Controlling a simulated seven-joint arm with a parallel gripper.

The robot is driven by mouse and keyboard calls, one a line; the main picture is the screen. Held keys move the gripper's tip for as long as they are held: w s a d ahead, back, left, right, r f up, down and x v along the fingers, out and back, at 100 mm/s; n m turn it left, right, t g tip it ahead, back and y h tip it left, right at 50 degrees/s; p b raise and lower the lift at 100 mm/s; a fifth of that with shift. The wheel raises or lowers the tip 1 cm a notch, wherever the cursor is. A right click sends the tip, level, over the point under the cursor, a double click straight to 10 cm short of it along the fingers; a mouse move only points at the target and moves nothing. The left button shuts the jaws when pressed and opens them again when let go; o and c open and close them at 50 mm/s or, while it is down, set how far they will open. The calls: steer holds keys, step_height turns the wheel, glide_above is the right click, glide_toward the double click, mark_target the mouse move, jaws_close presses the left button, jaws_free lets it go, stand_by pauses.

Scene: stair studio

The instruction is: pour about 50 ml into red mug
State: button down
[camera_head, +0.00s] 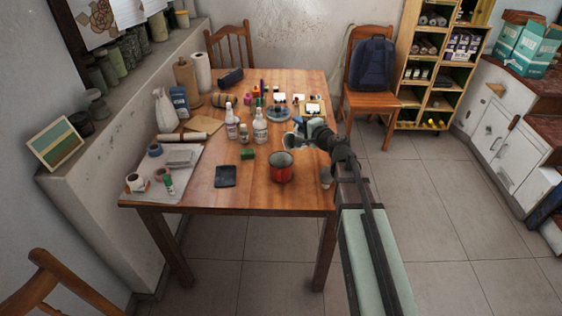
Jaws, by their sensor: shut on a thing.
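The red mug (281,174) stands upright near the front right of the wooden table, its dark opening facing up. My gripper (297,135) is above the table's right side, just behind and slightly right of the mug. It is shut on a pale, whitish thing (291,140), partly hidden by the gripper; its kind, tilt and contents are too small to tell. I see no stream of liquid, and the level inside the mug cannot be made out.
A dark flat pad (225,176) lies at front left. The table (200,205) has bare wood around the mug.

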steer(key=shift+w+d+f+m+g, duration=0.35)
steer(key=shift+w+f+m, duration=0.15)
steer(key=shift+m, duration=0.2)
steer(key=shift+w+d+r+m+g, duration=0.15)
steer(key=shift+w+d+m+g, duration=0.15)
steer(key=shift+m, duration=0.3)
steer(key=shift+w+d+f, duration=0.1)
steer(key=shift+w+f, duration=0.1)
steer(key=shift+w+d+f+m+g+y, duration=0.3)
steer(key=shift+w+f+m+g, duration=0.1)
steer(key=shift+f+m, duration=0.3)
steer(key=shift+w+d+f+m+g+y+b, duration=0.15)
steer(key=shift+w+d+f+m+g+y, duration=0.2)
steer(key=shift+w+d+f+m, duration=0.5)
steer(key=shift+w+d+f+m+g+y+b, duration=0.1)
steer(key=shift+w+d+f+m+g, duration=0.4)
steer(key=shift+w+f+m, duration=0.6)
steer(key=shift+w+d+f+m+g+y+b, duration=0.15)
steer(key=shift+w+d+f+m+g+y, duration=0.15)
steer(key=shift+w+d+f+m, duration=0.65)
steer(key=shift+s+a+f, duration=0.2)
steer(key=shift+s+f, duration=0.05)
steer(key=shift+s, duration=0.1)
